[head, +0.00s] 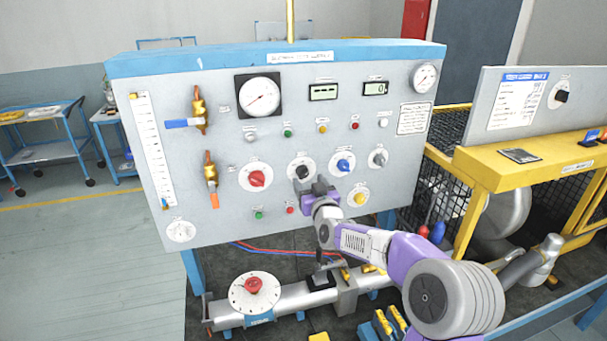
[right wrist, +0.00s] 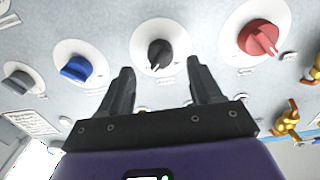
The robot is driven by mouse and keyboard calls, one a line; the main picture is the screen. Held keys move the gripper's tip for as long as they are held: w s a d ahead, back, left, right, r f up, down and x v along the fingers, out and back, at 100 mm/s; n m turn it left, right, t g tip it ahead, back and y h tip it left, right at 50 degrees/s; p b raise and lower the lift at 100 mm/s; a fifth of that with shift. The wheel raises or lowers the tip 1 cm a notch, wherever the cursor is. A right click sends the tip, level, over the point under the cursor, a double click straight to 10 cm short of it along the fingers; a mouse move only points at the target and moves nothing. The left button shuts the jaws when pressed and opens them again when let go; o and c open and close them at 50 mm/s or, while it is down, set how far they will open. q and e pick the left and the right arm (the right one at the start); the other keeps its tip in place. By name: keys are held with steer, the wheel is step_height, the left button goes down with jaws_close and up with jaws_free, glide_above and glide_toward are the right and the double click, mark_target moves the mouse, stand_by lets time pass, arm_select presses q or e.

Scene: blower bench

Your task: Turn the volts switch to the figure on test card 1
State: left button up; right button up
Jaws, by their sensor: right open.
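On the grey panel a black knob on a white round dial (head: 302,171) sits between a red knob (head: 257,178) and a blue knob (head: 344,164). My right gripper (head: 314,187) is just in front of and below the black knob, partly over its dial. In the right wrist view, which is upside down, the black knob (right wrist: 159,54) shows between the tips of my open right gripper (right wrist: 160,68), with no visible contact. I cannot read which knob is labelled volts. A printed sheet with a blue header (head: 517,100) is on the right board; its text is too small. My left gripper is out of view.
Close by on the panel are a grey knob (head: 378,158), a yellow knob (head: 358,196) and small green and red buttons below. A pipe with a red-centred dial (head: 254,292) lies low in front. A yellow bench (head: 530,165) stands at right.

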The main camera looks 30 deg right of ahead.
mark_target(305, 176)
steer(key=shift+p+x, duration=0.4)
steer(key=shift+x, duration=1.7)
steer(key=shift+f, duration=0.1)
steer(key=c, duration=1)
steer(key=shift+c, duration=0.2)
